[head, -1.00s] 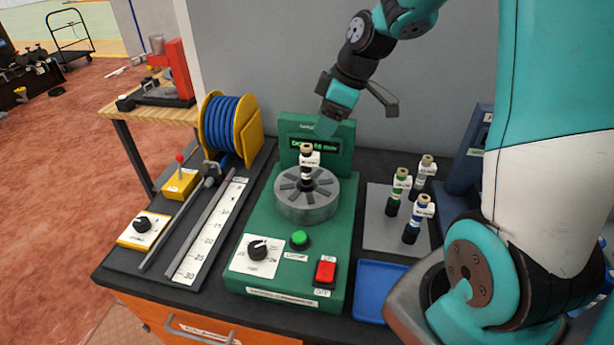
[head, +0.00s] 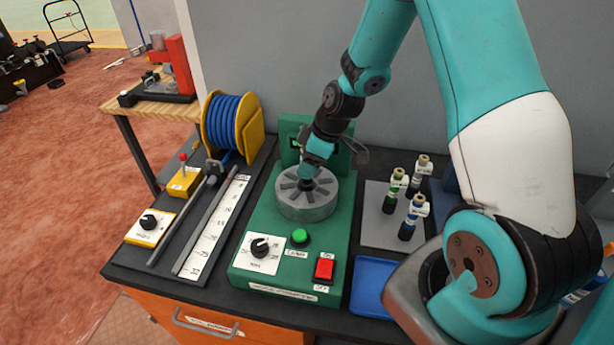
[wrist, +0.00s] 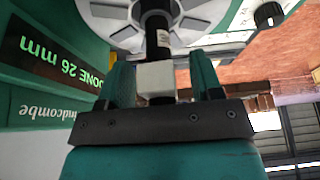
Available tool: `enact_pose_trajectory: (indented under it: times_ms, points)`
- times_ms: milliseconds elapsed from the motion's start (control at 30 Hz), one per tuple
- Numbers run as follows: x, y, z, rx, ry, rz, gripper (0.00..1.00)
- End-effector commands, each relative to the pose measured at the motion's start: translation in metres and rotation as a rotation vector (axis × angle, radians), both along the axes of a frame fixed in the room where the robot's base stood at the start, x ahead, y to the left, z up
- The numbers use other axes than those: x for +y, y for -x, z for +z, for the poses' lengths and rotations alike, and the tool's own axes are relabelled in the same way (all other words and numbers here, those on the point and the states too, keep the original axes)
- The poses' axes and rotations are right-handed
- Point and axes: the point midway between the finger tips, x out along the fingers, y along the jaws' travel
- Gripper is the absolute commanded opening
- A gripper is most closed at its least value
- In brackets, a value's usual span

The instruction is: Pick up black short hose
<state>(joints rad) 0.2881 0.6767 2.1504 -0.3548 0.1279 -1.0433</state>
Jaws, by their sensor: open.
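The black short hose (wrist: 151,22) stands in the round grey chuck (head: 304,207) of the green machine (head: 243,272). In the wrist view it has a small white label and a pale block-shaped tag (wrist: 156,78) near its end. My gripper (wrist: 161,62) is open, with one teal finger on each side of the hose and tag. Gaps show between the fingers and the hose. In the head view my gripper (head: 318,165) is low over the chuck and hides most of the hose.
The machine's display (wrist: 35,60) reads "DONE 26 mm". Several tagged hoses (head: 408,218) stand on a grey plate right of the machine. A blue tray (head: 373,285) lies in front of them. A blue hose reel (head: 228,125) and a ruler (head: 212,228) are at left.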

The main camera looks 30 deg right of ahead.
Motion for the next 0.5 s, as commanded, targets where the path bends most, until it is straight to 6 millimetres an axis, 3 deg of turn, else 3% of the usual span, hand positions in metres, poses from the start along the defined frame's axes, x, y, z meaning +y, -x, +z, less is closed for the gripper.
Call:
enact_pose_trajectory:
  times_ms: [133,367,400,500]
  points:
    - [0.0,-0.0001,-0.0001,0.0,0.0,0.0,0.57]
    - [0.0,0.0,0.0001,0.0,0.0,0.0,0.04]
    - [0.0,0.0,0.0001,0.0,0.0,0.0,0.0]
    - [0.0,-0.0003,0.0007,-0.001,0.0,0.0,0.0]
